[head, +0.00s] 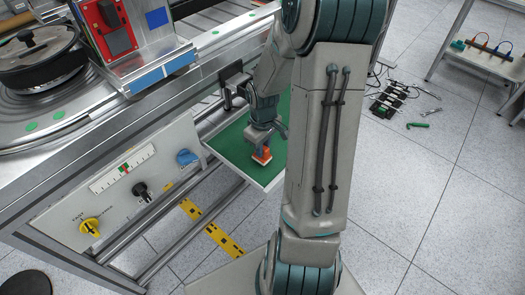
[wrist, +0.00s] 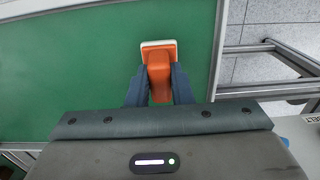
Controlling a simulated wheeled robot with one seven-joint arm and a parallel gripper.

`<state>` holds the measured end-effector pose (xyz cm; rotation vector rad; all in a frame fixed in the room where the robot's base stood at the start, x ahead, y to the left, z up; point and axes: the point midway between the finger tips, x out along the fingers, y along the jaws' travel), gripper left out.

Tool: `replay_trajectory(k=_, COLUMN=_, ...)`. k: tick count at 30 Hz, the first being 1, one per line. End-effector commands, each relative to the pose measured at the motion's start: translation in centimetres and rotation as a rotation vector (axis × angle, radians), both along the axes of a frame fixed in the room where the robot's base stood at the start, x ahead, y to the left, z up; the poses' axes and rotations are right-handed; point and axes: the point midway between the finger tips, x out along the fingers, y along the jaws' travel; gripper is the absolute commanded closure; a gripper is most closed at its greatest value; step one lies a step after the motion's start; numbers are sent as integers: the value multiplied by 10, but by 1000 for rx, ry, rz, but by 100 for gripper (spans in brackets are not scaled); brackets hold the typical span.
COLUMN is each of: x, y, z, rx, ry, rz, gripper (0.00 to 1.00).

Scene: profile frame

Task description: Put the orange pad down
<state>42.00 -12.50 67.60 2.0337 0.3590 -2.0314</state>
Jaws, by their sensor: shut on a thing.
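The orange pad (head: 262,154) has an orange grip and a white-edged base. It shows between my gripper's fingers at the green-topped tray in the head view. In the wrist view the orange pad (wrist: 158,62) is in front of the fingers, with its grip between them. My gripper (head: 268,132) is shut on it; it also shows in the wrist view (wrist: 159,80). The green tray (head: 229,146) lies under the pad. I cannot tell whether the pad's base touches the green surface.
A workbench panel with a yellow knob (head: 90,227), a black knob (head: 140,190) and a blue knob (head: 186,157) stands left of the tray. A pan (head: 38,55) and a red board (head: 112,28) are on the bench. Metal rails (wrist: 275,90) lie right of the tray.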

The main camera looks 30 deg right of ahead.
Motion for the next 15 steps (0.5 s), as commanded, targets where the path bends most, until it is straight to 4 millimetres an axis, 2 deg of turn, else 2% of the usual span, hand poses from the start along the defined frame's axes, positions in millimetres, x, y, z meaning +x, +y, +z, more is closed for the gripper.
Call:
replay_trajectory(k=1, x=0, y=0, z=-11, rx=1, ry=3, rz=1, gripper=98)
replay_trajectory(k=3, x=0, y=0, z=-15, rx=1, ry=0, rz=-1, gripper=98)
replay_trajectory(k=11, x=0, y=0, z=-15, rx=0, ry=0, rz=-1, gripper=98)
replay_trajectory(k=12, x=0, y=0, z=-15, rx=0, ry=0, rz=-1, gripper=78)
replay_trajectory(k=14, x=0, y=0, z=-15, rx=0, ry=0, rz=-1, gripper=61)
replay_trajectory(k=15, x=0, y=0, z=-15, rx=0, ry=0, rz=-1, gripper=58)
